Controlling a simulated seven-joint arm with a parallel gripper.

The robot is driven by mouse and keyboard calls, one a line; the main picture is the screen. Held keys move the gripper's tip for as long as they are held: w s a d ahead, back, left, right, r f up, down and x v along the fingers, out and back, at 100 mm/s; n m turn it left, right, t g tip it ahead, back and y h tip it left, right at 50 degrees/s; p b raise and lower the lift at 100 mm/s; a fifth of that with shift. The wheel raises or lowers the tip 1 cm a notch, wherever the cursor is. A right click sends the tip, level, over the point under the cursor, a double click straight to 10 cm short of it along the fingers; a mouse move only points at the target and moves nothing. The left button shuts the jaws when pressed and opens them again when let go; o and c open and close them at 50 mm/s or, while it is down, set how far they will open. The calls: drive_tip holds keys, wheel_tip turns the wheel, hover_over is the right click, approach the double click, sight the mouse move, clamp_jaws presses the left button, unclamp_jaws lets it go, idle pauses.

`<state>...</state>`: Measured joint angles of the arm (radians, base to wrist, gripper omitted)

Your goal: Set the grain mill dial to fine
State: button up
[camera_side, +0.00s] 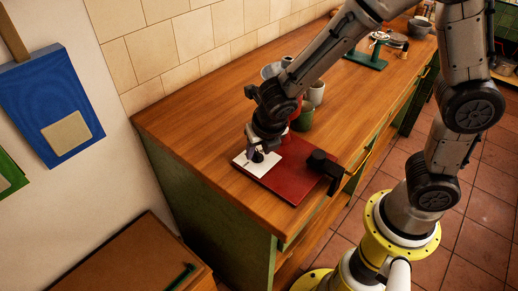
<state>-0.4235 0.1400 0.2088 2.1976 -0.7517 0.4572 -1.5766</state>
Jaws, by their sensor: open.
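A dark red board (289,178) lies on the wooden counter, with a white plate (241,166) at its left end. My gripper (258,157) points down over the white plate, close to a small dark part there that may be the dial. The gripper is open, but its fingers are small and partly hidden. I cannot tell whether they touch the dial. The dial's markings and its setting are too small to read. A black clamp-like part (326,168) sits at the board's right edge.
A green stand (365,58) and a grey bowl (420,28) are farther back. The counter (190,118) is clear left of the board.

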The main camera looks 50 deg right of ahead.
clamp_jaws()
drive_tip(key=shift+m, duration=0.3)
idle(0.4)
drive_tip(key=m, duration=0.2)
drive_tip(key=m+g+h, duration=0.1)
drive_tip(key=m, duration=0.1)
drive_tip(key=shift+w+a, duration=0.2)
drive_tip(key=m, duration=0.2)
drive_tip(key=m+g+h, duration=0.1)
drive_tip(key=m, duration=0.1)
drive_tip(key=shift+w+g, duration=0.15)
drive_tip(key=shift+g, duration=0.15)
drive_tip(key=shift+m, duration=0.4)
unclamp_jaws()
